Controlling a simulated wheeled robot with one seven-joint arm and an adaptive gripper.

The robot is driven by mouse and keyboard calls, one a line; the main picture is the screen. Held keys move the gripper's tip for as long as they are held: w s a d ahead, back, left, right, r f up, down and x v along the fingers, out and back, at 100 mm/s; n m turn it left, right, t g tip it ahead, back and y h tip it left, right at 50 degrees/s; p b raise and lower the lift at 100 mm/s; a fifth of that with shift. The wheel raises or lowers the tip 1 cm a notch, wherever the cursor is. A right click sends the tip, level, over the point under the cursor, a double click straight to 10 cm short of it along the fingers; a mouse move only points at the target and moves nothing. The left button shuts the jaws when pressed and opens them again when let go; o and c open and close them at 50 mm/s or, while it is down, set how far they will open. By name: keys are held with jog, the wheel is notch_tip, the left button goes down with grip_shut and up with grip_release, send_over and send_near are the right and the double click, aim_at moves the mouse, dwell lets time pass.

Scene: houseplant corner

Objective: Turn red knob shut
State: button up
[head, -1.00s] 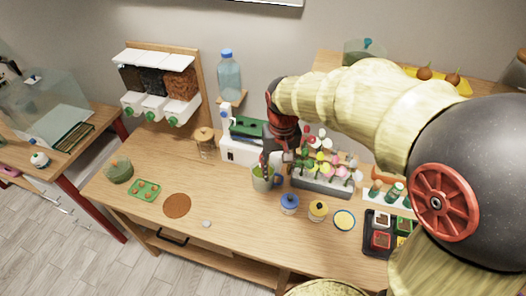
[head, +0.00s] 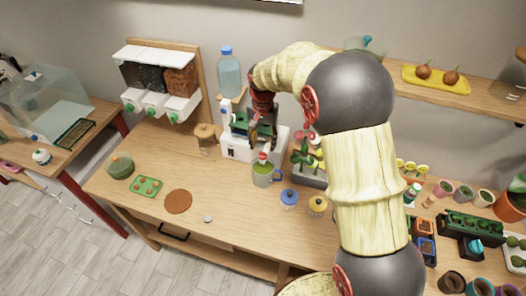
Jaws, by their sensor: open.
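A small red piece with white below it, which looks like the red knob (head: 263,155), shows at the front of the white machine (head: 238,149), just above a green mug (head: 264,176). My gripper (head: 262,138) is open, over the machine's front and just above the red piece. Its fingers point down, and I cannot tell whether they touch anything. The gripper hides part of the machine and its green top. The knob's turn position is too small to read.
A blue-capped bottle (head: 229,75) stands behind the machine. A cork-topped jar (head: 205,138) is left of it, and a planter (head: 308,174) is right. Blue-lidded (head: 289,198) and yellow-lidded (head: 318,206) pots stand in front.

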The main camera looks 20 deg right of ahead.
aim_at(263, 155)
jog(key=shift+f, duration=2.4)
jog(key=c, duration=0.4)
jog(key=c, duration=0.7)
grip_shut()
